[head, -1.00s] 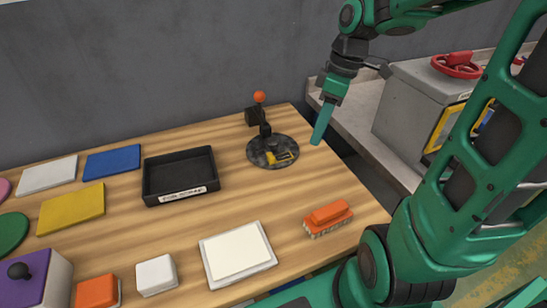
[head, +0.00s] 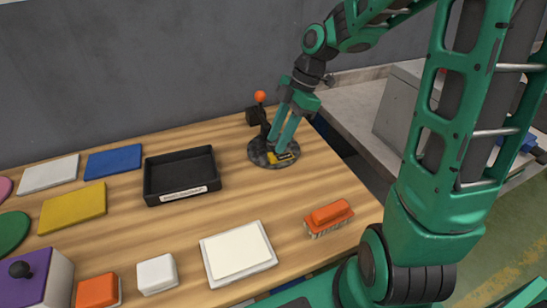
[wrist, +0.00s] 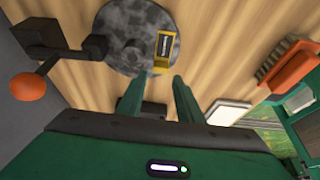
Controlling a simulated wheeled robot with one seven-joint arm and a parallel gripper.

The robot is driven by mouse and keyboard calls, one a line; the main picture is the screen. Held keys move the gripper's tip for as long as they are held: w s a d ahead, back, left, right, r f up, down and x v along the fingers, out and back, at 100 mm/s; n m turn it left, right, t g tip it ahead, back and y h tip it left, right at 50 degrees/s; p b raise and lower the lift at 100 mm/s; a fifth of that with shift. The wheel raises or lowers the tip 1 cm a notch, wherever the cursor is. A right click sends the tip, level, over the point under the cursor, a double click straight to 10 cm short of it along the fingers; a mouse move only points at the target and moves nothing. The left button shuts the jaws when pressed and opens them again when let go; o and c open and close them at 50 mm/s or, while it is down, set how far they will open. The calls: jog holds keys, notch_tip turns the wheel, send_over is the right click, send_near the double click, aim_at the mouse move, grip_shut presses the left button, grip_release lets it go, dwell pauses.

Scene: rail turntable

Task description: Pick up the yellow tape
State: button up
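The yellow tape (head: 284,157) lies on a round dark speckled disc (head: 256,157) at the back right of the wooden table. In the wrist view the tape (wrist: 164,48) is yellow with a black label, near the disc's right edge. My gripper (head: 279,147) points down over the disc, its fingers partly hiding the tape and disc in the head view. In the wrist view my gripper's two green fingers (wrist: 156,82) stand apart with nothing held between them, and the tape shows beyond their tips. The exact height above the tape is hard to tell.
A black post with an orange ball (head: 260,96) stands right behind the disc, close to my gripper. A black tray (head: 182,188) sits to the left, and an orange brush (head: 329,216) in front. The table between them is clear.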

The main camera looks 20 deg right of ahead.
aim_at(271, 155)
jog(key=x, duration=0.5)
jog(key=shift+d, duration=0.15)
jog(key=shift+c, duration=0.4)
jog(key=c, duration=0.7)
jog(key=shift+r, duration=0.15)
